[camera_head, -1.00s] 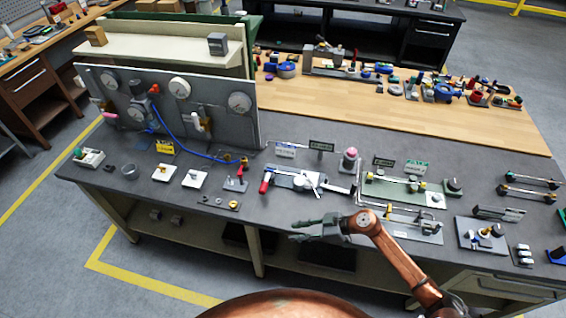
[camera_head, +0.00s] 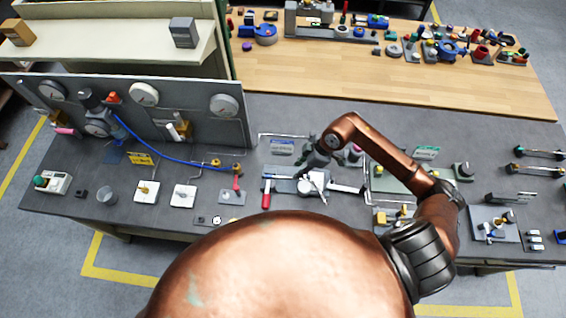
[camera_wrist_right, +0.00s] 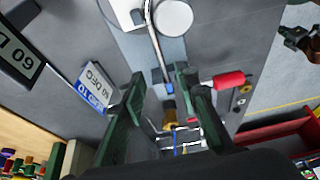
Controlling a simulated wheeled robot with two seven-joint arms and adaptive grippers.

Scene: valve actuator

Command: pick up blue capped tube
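My right gripper (camera_head: 318,160) is above the grey fixture with the red handle on the bench. In the right wrist view its two dark green fingers (camera_wrist_right: 160,100) are apart, with nothing held between them. A thin metal tube with a blue end (camera_wrist_right: 157,72) lies on the fixture, just ahead of the fingertips and in line with the gap. In the head view I cannot pick out this tube surely. A dark claw-like part at the right edge of the wrist view may be my left gripper (camera_wrist_right: 300,40); its fingers are unclear.
The red handle (camera_head: 266,200) also shows beside the right finger in the wrist view (camera_wrist_right: 230,80). A blue-edged angle sign (camera_head: 283,147) stands behind the fixture. The gauge panel (camera_head: 190,105) is to the left. Small fixtures such as the round-topped block (camera_head: 462,171) are to the right.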

